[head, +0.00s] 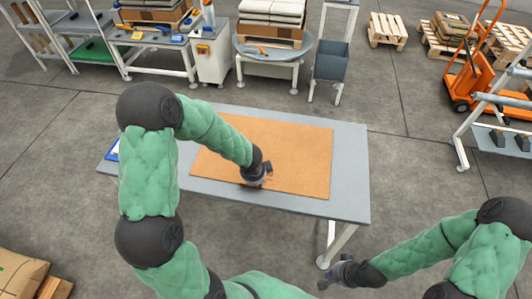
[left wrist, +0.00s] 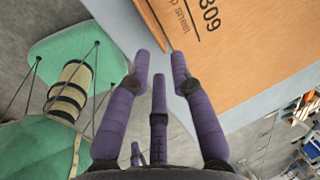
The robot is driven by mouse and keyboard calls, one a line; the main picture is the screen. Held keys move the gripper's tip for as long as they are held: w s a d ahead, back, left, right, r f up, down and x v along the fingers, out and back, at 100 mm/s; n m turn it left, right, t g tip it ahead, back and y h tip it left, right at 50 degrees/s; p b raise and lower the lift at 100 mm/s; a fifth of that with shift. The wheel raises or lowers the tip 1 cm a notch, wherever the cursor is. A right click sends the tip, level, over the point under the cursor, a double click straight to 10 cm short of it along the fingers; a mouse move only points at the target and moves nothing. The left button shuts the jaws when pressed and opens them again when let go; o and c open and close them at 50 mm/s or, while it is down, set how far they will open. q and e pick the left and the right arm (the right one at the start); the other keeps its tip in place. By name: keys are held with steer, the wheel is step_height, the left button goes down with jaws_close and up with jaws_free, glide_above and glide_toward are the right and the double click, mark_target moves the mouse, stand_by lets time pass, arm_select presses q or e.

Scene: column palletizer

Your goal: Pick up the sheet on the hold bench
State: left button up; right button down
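The sheet, a flat brown cardboard-like panel (head: 290,150), lies on the grey hold bench (head: 349,180). In the left wrist view, the sheet (left wrist: 235,60) shows printed black lettering, and its edge comes close to my fingertips. My left gripper (head: 257,177) is low at the sheet's front edge. In the left wrist view, its purple fingers (left wrist: 160,65) stand apart with a visible gap; I cannot tell whether they touch the sheet. My right gripper (head: 338,274) is off the bench, near its front right leg; its fingers are too small to judge.
A blue clipboard (head: 112,150) lies at the bench's left end, partly behind my left arm. A round table (head: 272,48) with stacked bags and a grey bin (head: 332,61) stand behind. An orange pallet jack (head: 465,80) stands back right.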

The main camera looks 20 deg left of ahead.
mark_target(259, 189)
arm_select(q)
steer(key=x, duration=0.2)
steer(key=shift+a+f+b, duration=0.1)
steer(key=shift+f+b, duration=0.25)
steer(key=shift+f, duration=0.05)
steer(key=b+x, duration=0.2)
steer(key=x, duration=0.2)
steer(key=shift+s+d+f, duration=0.1)
steer(key=shift+d, duration=0.1)
steer(key=shift+f, duration=0.45)
jaws_close()
